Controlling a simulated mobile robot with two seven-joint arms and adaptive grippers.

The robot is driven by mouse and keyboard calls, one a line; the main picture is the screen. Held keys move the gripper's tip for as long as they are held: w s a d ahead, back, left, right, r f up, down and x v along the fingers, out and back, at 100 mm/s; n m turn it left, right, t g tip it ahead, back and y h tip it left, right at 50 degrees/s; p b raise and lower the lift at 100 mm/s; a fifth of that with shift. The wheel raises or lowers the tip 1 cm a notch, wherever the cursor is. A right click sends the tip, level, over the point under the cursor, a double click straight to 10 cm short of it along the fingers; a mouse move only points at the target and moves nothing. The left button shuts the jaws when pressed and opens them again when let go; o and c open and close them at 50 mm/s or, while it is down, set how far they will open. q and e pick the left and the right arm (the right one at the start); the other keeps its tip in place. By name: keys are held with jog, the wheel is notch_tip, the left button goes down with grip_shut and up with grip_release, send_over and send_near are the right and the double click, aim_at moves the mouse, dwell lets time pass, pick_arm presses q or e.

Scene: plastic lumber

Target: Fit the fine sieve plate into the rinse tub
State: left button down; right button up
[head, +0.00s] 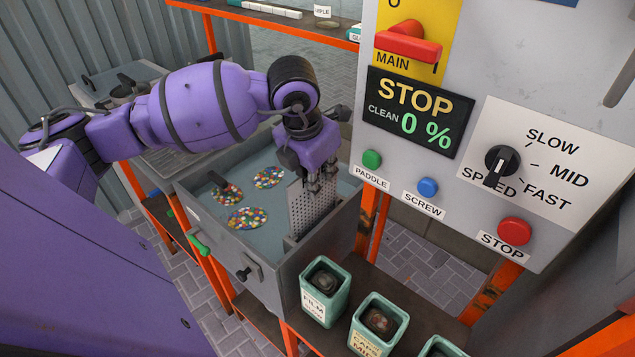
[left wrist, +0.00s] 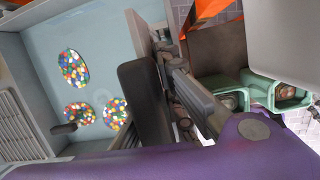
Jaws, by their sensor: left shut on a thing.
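The grey perforated sieve plate (head: 309,212) stands upright at the right part of the rinse tub (head: 335,238). My left gripper (head: 314,183) is shut on its upper edge from above. The plate's lower part is down inside the tub, close to the light slot rails at the near wall. I cannot tell whether it is seated in them. In the left wrist view, my left gripper's fingers (left wrist: 178,85) are close to the plate, which shows only edge-on. My right gripper is not in view.
Colourful pellets float in several patches (head: 250,218) on the tub's water. A green-handled valve (head: 199,243) is on the tub's side. Green labelled bins (head: 325,290) stand in front. The control panel (head: 480,120), reading STOP, hangs close to the right of my arm.

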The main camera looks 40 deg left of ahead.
pick_arm(q)
jog(key=shift+r+p, duration=0.55)
jog(key=shift+r, duration=1.05)
jog(key=shift+r+p, duration=0.7)
jog(key=shift+r, duration=1)
jog(key=shift+r+p, duration=0.7)
jog(key=shift+r, duration=1.2)
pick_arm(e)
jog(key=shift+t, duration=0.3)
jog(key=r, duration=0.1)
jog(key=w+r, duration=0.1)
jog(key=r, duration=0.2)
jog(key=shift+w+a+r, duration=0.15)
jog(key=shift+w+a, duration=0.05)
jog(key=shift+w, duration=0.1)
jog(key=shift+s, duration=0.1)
pick_arm(q)
jog(key=shift+f, duration=0.1)
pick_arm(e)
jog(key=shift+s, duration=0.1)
